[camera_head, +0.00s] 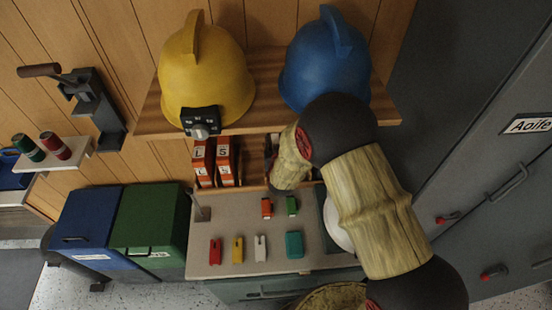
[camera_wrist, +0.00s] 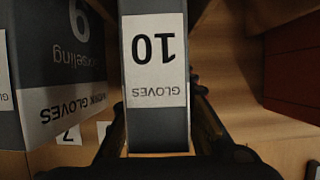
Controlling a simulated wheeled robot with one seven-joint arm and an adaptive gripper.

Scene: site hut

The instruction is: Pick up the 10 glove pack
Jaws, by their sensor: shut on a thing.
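The 10 glove pack (camera_wrist: 153,115) is a dark, narrow box with a white label, printed "10" and "GLOVES", upside down in the wrist view. My gripper (camera_wrist: 160,125) has one dark finger on each side of the pack and is shut on it. In the head view my arm reaches into the shelf bay under the helmets and hides the pack and the fingers. I cannot tell whether the pack is clear of the shelf.
A red item (camera_wrist: 292,75) is at right. In the head view, orange-and-white boxes (camera_head: 215,160) stand left of my arm, below a yellow helmet (camera_head: 205,75) and a blue helmet (camera_head: 325,70).

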